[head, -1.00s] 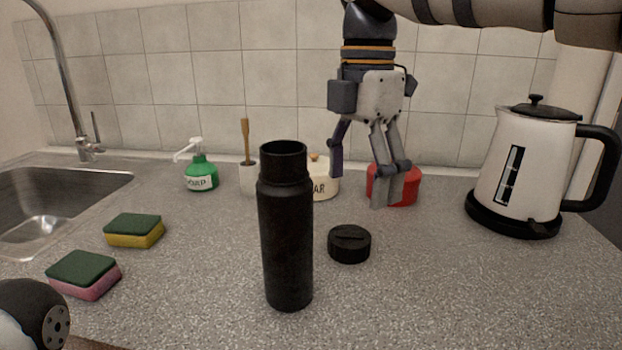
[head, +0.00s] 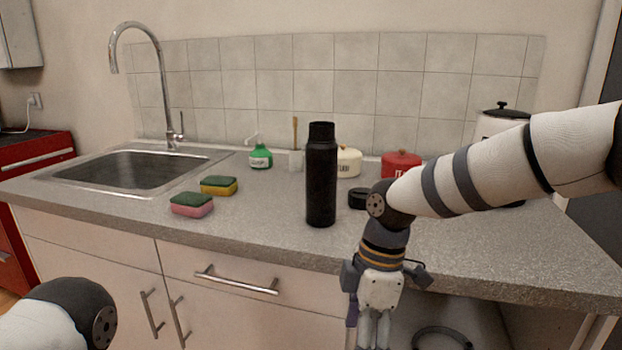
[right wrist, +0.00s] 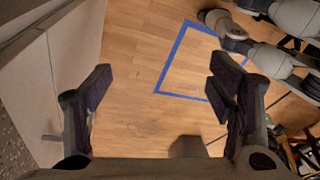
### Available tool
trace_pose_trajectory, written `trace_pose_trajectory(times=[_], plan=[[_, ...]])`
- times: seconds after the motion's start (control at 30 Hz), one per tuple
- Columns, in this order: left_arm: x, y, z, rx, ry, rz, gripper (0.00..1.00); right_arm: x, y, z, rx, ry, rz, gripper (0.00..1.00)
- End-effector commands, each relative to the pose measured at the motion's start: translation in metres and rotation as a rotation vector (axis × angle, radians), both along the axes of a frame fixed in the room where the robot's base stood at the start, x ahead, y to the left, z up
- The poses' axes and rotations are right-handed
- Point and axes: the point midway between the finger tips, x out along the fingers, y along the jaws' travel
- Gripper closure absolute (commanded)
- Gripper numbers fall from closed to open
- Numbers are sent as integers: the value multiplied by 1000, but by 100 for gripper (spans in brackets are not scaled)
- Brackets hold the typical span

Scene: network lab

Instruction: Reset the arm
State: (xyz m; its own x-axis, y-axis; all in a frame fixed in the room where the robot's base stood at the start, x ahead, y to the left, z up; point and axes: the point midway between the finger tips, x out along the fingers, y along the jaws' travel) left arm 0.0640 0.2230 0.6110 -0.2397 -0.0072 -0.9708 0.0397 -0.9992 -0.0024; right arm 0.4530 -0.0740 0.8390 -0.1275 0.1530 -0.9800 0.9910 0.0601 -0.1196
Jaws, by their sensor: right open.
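My right arm comes in from the right in the head view, its elbow bent over the counter's front edge. My right gripper (head: 372,340) hangs down in front of the cabinets, below the counter top, with its tips cut off by the frame. In the right wrist view my right gripper (right wrist: 165,95) is open and empty above the wooden floor (right wrist: 140,70). A rounded part of my left arm shows at the lower left of the head view; its gripper is out of view.
Blue tape (right wrist: 172,63) marks the floor.

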Motion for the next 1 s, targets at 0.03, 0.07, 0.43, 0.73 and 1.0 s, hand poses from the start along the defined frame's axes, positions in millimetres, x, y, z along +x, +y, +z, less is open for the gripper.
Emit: trace_pose_trajectory(times=[0.03,0.07,0.43,0.73,1.0], plan=[[0,0,1,0,-2,0,30,-24,3,-40,9,54,-87,24],[0,0,2,0,-2,0,30,-39,4,-63,17,83,-157,24],[4,0,6,0,-16,0,30,-312,-87,-235,-235,313,-1292,24],[5,0,7,0,-19,0,30,-386,-150,-220,-408,204,-1627,24],[5,0,7,0,-18,0,30,-385,-150,-221,-404,205,-1627,24]])
